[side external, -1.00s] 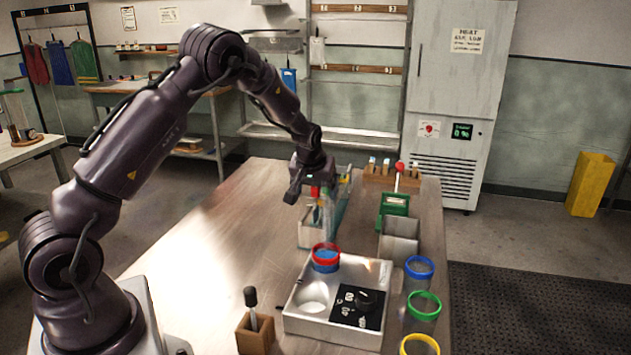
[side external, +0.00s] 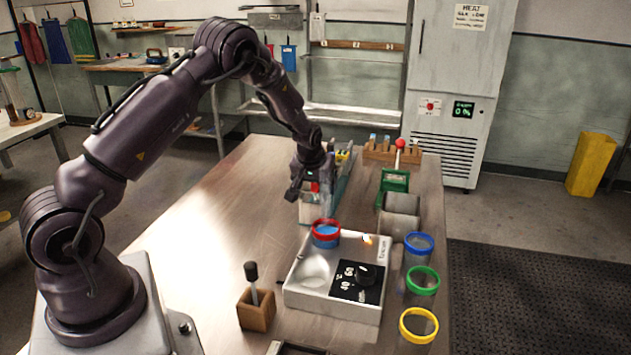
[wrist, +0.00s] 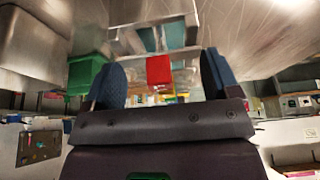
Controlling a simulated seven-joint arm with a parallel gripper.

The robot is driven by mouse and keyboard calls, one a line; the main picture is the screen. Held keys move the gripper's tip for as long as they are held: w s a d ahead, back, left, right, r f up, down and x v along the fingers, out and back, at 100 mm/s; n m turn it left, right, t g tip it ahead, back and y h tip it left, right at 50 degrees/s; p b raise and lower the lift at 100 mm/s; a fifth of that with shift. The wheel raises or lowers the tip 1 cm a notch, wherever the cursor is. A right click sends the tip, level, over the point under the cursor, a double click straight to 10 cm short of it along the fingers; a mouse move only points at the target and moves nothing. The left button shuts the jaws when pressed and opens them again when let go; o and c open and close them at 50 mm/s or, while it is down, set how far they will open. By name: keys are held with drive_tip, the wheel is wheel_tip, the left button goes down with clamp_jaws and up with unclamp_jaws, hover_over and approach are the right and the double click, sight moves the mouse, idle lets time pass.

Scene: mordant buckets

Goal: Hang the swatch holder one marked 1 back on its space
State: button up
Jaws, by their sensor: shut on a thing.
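My gripper (side external: 306,190) is low over a pale open container (side external: 312,210) near the far middle of the bench. In the wrist view, my gripper (wrist: 162,78) has its two blue pads on either side of a red block (wrist: 159,70), which looks like the top of a swatch holder. The red piece (side external: 315,187) also shows at the fingertips in the side view. Its lower part is hidden, and no number is readable on it. A rail (side external: 360,45) runs along the shelving at the back; its marks are too small to read here.
Blue-, green- and yellow-rimmed beakers (side external: 422,280) line the right edge. A green device with a red-knobbed lever (side external: 394,183) stands right.

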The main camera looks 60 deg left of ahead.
drive_tip(key=o, duration=0.8)
drive_tip(key=shift+o, duration=0.2)
drive_tip(key=v, duration=1.3)
drive_tip(key=s+d+r+m+t+h, duration=0.1)
drive_tip(key=s+d+r+m, duration=0.3)
drive_tip(key=s+d+r, duration=0.3)
drive_tip(key=s+d+r+m+t+h, duration=0.1)
drive_tip(key=s+d+r+m, duration=0.4)
drive_tip(key=s+d, duration=0.8)
drive_tip(key=s+r+h, duration=0.1)
drive_tip(key=s+r, duration=0.1)
drive_tip(key=s, duration=0.2)
drive_tip(key=shift+d, duration=0.25)
